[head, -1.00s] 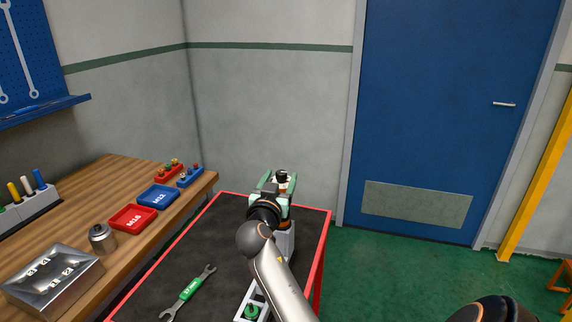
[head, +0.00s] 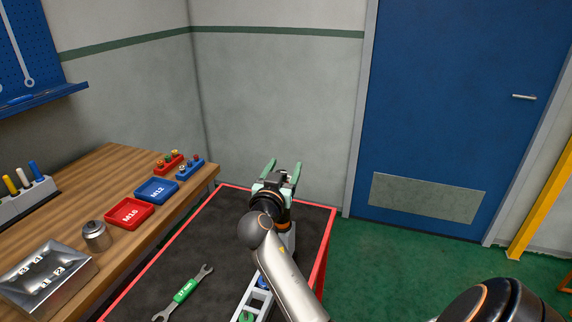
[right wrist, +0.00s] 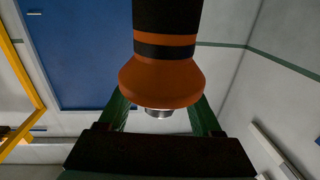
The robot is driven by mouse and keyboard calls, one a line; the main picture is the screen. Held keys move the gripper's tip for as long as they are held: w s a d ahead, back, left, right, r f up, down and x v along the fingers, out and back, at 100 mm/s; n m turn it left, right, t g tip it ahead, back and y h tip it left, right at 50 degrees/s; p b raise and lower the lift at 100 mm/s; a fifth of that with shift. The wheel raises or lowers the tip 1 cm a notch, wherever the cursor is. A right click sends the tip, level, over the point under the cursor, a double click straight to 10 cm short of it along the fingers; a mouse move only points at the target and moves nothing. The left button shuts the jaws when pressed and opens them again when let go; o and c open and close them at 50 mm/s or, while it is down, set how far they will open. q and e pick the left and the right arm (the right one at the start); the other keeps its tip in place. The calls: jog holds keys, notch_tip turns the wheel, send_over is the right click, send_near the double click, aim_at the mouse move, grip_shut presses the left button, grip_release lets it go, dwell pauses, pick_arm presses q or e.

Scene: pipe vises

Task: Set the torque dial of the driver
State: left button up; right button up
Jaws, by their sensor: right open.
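The driver (right wrist: 162,80) shows in the right wrist view, with a black body, orange and black bands, a flared orange collar and a small metal end. In that view it comes in from the top edge, and its collar lies across the gap between my green fingers. I cannot tell whether they touch it. My right gripper (head: 281,175) is open over the far part of the red-edged table (head: 225,235), its fingers pointing away from me. In the head view my arm hides most of what is below the gripper, and dial markings cannot be read. My left gripper is not in view.
A green-handled wrench (head: 184,291) and a white rack (head: 247,300) lie on the table. The wooden bench at left holds a red M16 tray (head: 128,213), a blue M12 tray (head: 157,191), a metal cup (head: 95,236) and a numbered metal box (head: 45,277).

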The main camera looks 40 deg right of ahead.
dwell(0.3)
grip_shut()
dwell(0.4)
